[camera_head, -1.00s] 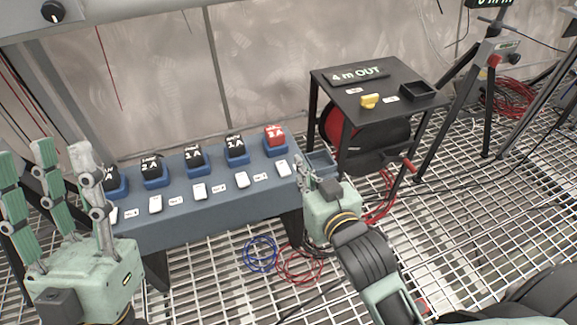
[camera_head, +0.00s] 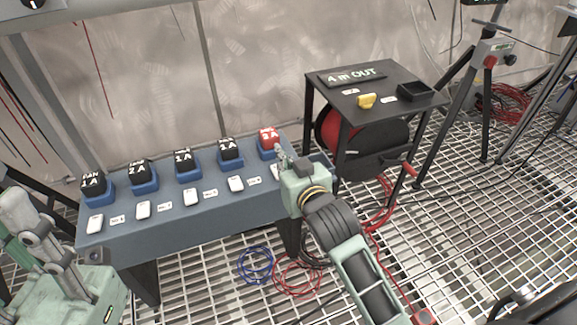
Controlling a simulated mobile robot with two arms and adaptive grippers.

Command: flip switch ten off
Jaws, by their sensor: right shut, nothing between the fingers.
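A row of white rocker switches runs along the front of a blue bench (camera_head: 165,222). Their small printed labels are too fine to read. The rightmost switch (camera_head: 276,169) is partly hidden by my right gripper (camera_head: 281,152). That gripper is shut and empty, with its fingertips at the bench's right end, close to this switch; I cannot tell if they touch it. The other switches include one (camera_head: 236,184) to its left and one (camera_head: 95,223) at the far left.
Black blocks, such as the one marked FAN (camera_head: 92,182), and a red block (camera_head: 268,137) sit in blue holders behind the switches. A black table (camera_head: 330,95) with a cable reel (camera_head: 350,130) stands right of the bench. Blue cable (camera_head: 256,264) lies on the grating.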

